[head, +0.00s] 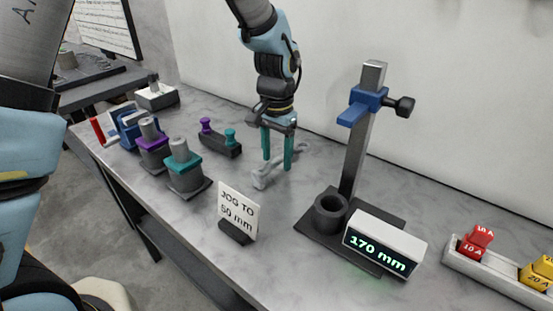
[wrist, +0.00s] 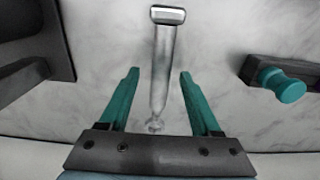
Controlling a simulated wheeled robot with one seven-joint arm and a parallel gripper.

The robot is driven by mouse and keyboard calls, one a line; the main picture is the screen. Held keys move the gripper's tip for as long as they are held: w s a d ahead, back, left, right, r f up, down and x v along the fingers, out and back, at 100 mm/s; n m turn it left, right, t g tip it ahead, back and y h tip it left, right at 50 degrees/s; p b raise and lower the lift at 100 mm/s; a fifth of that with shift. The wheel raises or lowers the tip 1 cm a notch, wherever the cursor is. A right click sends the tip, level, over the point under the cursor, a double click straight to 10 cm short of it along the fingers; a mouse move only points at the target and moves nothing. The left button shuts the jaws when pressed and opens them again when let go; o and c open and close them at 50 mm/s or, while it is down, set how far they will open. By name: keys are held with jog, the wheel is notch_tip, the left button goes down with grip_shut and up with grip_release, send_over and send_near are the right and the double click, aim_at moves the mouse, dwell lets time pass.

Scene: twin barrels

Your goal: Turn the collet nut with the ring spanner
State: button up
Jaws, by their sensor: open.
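A long pale grey metal tool (head: 262,181) lies on the bench below my gripper (head: 277,164). It may be the ring spanner, but I cannot make out a ring. In the wrist view the tool (wrist: 163,60) runs between the teal fingers of my gripper (wrist: 158,72), with a blocky end beyond the tips. The fingers are apart and not closed on it. I cannot pick out the collet nut for sure. A barrel with a purple collar (head: 152,144) and a barrel with a teal collar (head: 183,165) stand on dark bases at the left.
A dark block with purple and teal knobs (head: 220,144) stands left of my gripper. A post stand with a blue clamp (head: 367,98) and a "170 mm" display (head: 383,244) are at the right. A "JOG TO 50 mm" sign (head: 238,210) stands in front. A fuse tray (head: 498,271) is far right.

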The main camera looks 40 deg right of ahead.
jog(key=shift+f, duration=0.85)
grip_shut()
